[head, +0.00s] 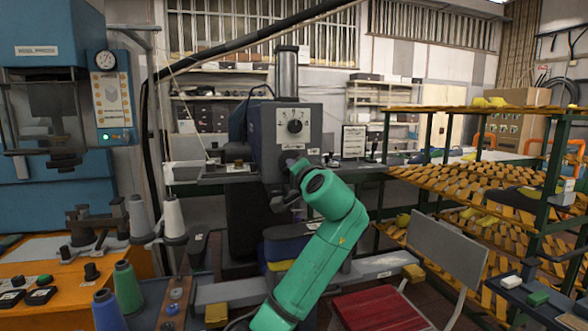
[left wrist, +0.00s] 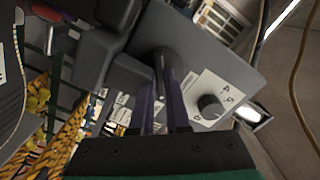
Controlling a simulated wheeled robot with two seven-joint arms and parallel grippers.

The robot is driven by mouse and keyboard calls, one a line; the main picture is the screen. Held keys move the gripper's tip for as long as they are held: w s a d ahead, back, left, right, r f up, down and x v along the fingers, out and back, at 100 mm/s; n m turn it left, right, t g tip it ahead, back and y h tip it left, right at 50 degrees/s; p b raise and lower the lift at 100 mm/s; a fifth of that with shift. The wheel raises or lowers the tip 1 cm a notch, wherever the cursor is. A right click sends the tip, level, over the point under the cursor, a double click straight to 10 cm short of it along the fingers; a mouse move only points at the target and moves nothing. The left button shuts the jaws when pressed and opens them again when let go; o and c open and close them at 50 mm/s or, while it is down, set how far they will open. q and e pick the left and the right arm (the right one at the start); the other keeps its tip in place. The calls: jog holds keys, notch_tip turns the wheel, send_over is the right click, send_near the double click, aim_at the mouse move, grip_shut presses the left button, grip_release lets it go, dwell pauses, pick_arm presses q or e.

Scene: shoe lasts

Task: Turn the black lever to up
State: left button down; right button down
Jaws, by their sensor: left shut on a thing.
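The grey machine head (head: 285,132) stands in the middle of the head view, with a black dial on a white numbered plate on its front. In the left wrist view, the black lever (left wrist: 166,66) comes out from the grey housing and reaches between the two purple fingers of my left gripper (left wrist: 161,98). The gripper is shut on the lever. In the head view my left gripper (head: 286,197) is at the lower front of the machine head, and it and my green arm mostly hide the lever. Which way the lever points is hard to tell. My right gripper is not in view.
The dial (head: 295,126) sits just above my gripper; it also shows in the left wrist view (left wrist: 210,106). A rack of wooden lasts (head: 470,180) and a red-seated chair (head: 380,308) are at the right.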

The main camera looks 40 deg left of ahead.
pick_arm(q)
jog(key=shift+f, duration=0.1)
jog(key=c, duration=0.9)
grip_release()
jog(key=shift+s, duration=0.1)
